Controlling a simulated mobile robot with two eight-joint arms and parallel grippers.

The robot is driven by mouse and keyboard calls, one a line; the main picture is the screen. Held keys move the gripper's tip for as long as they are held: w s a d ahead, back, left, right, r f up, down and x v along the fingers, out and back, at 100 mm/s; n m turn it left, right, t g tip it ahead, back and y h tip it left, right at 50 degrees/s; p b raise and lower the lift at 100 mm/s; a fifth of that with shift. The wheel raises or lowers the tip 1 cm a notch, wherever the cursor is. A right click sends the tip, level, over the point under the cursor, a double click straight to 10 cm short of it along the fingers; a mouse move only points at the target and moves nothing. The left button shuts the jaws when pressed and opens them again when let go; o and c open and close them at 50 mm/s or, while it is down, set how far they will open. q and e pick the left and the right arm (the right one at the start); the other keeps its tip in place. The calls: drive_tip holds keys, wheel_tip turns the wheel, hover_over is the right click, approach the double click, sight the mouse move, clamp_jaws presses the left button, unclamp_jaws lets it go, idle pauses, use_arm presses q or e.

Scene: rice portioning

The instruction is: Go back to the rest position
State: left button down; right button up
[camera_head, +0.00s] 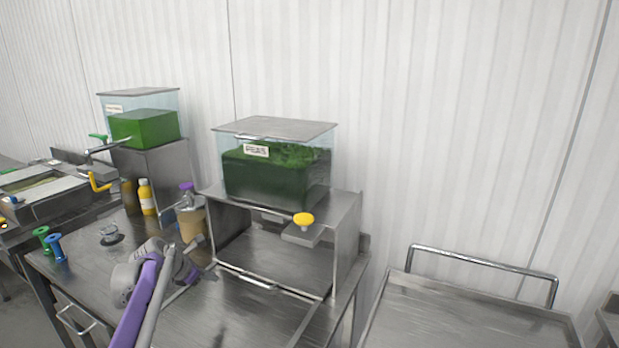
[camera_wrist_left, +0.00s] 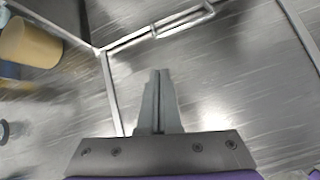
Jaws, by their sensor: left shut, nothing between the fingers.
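My left gripper (camera_head: 208,270) is at the end of the purple and grey arm that comes in from the lower left in the head view. It is over the steel table, in front of the steel stand's open left side. In the left wrist view its two grey fingers (camera_wrist_left: 160,74) are together, with nothing between them. Bare steel surface and the stand's bottom bars show beyond the fingertips. My right gripper is in neither view.
The steel stand (camera_head: 347,240) carries a clear bin labelled PEAS (camera_head: 275,170). A tan container (camera_head: 193,224), also in the left wrist view (camera_wrist_left: 30,42), stands left of it. A yellow bottle (camera_head: 147,198) is further left. An empty steel cart (camera_head: 460,315) stands right.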

use_arm(q)
drive_tip(key=s+d+m+g, duration=0.1)
drive_tip(key=s+d+m, duration=0.3)
drive_tip(key=s, duration=0.3)
drive_tip(key=s+d+m+y, duration=0.1)
drive_tip(key=s+d+m, duration=0.2)
drive_tip(key=s+m, duration=0.25)
drive_tip(key=s+d+m+g, duration=0.1)
drive_tip(key=s+d+m, duration=0.3)
drive_tip(key=s, duration=0.3)
drive_tip(key=s+d+f+m+y, duration=0.1)
drive_tip(key=s+f+m, duration=0.3)
drive_tip(key=s+m, duration=0.3)
drive_tip(key=s+d+f+m+y, duration=0.1)
drive_tip(key=s+f+m, duration=0.4)
drive_tip(key=s, duration=1)
drive_tip(key=shift+s+d+m, duration=0.35)
drive_tip(key=shift+m, duration=0.9)
drive_tip(key=shift+f, duration=0.1)
